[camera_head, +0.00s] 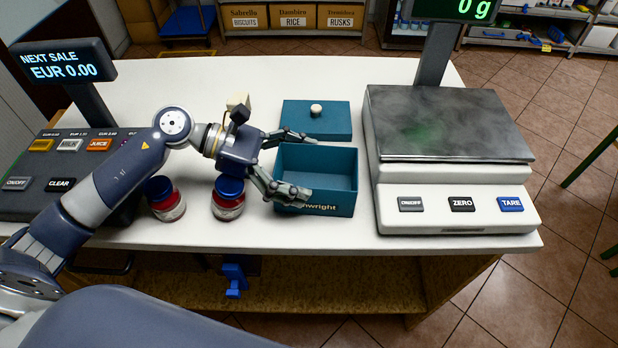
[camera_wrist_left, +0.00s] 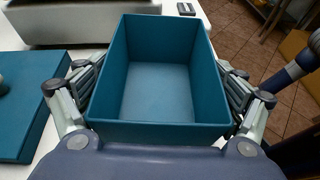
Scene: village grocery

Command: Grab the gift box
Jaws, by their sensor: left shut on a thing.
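The gift box (camera_head: 335,169) is a teal, open-topped box standing on the white counter, with pale lettering on its front. It is empty inside. My left gripper (camera_head: 298,166) is shut on the gift box, one finger at its far side and one across its front. In the left wrist view the box (camera_wrist_left: 160,125) sits between the two fingers, which touch or nearly touch its long walls. The teal lid (camera_head: 316,122) with a cream knob lies flat on the counter behind the box; part of it also shows in the left wrist view (camera_wrist_left: 22,120). My right gripper is not in view.
A scale (camera_head: 445,150) stands close to the right of the box. Two red jars with blue lids, one (camera_head: 228,200) and another (camera_head: 166,200), stand left of the box. A cash register (camera_head: 70,170) is at the left. The counter's back (camera_head: 280,75) is clear.

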